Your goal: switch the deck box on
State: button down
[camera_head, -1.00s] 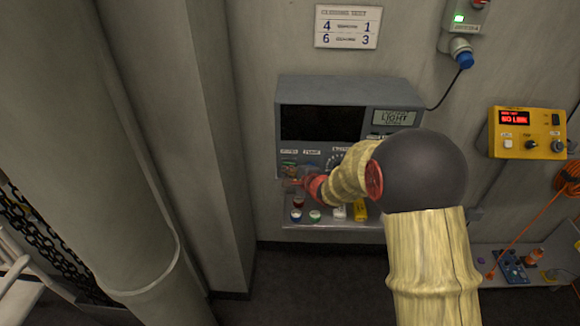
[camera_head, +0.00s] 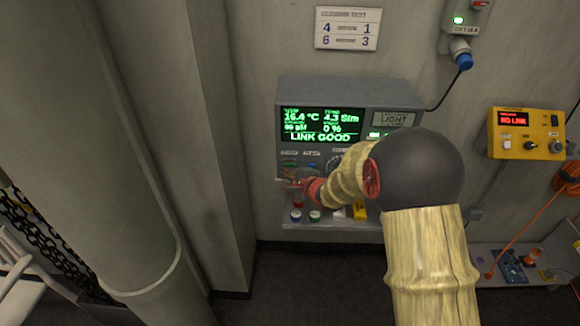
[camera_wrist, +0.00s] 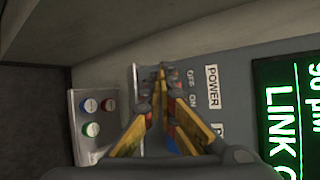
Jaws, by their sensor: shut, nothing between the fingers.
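The deck box is a grey console (camera_head: 345,92) on the wall, and its dark display (camera_head: 321,126) is lit with green text reading "LINK GOOD". In the wrist view the display (camera_wrist: 285,115) shows at the right, beside a "POWER" label and the marks "OFF" and "ON". My gripper (camera_wrist: 160,75) is shut and empty, its fingertips at the panel beside the OFF and ON marks. The switch itself is hidden behind the fingers. In the head view my gripper (camera_head: 292,184) is at the lower left of the console front, partly covered by my arm.
A ledge (camera_head: 330,223) below the console holds several coloured caps. A yellow box (camera_head: 526,133) at the right shows red "NO LINK". A lower shelf (camera_head: 520,279) holds a blue board. A large pipe (camera_head: 130,150) stands at the left. A sign (camera_head: 347,28) hangs above.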

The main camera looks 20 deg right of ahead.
jog(key=shift+s, duration=0.1)
jog(key=shift+s+a+p, duration=0.1)
jog(key=shift+s+a, duration=0.25)
jog(key=shift+s, duration=0.4)
jog(key=shift+s+a+p, duration=0.15)
jog(key=shift+s+a, duration=0.25)
jog(key=shift+s, duration=0.35)
jog(key=shift+s+a+p, duration=0.1)
jog(key=shift+s+a, duration=0.25)
jog(key=shift+s, duration=0.4)
jog(key=s+d+f+n+g+h, duration=0.25)
jog(key=s+f+n, duration=0.2)
jog(key=s, duration=0.25)
jog(key=s+d+f+n+g+h, duration=0.2)
jog(key=s+d+f+n+g, duration=0.15)
jog(key=s+n, duration=0.25)
jog(key=s+a+r+n, duration=0.2)
jog(key=s+r+n, duration=0.2)
jog(key=s+r, duration=0.8)
jog(key=s+a+r+n+g+y, duration=0.1)
jog(key=s+r+n, duration=0.3)
jog(key=s+r, duration=0.9)
jog(key=shift+s+a, duration=0.5)
jog(key=shift+a, duration=0.35)
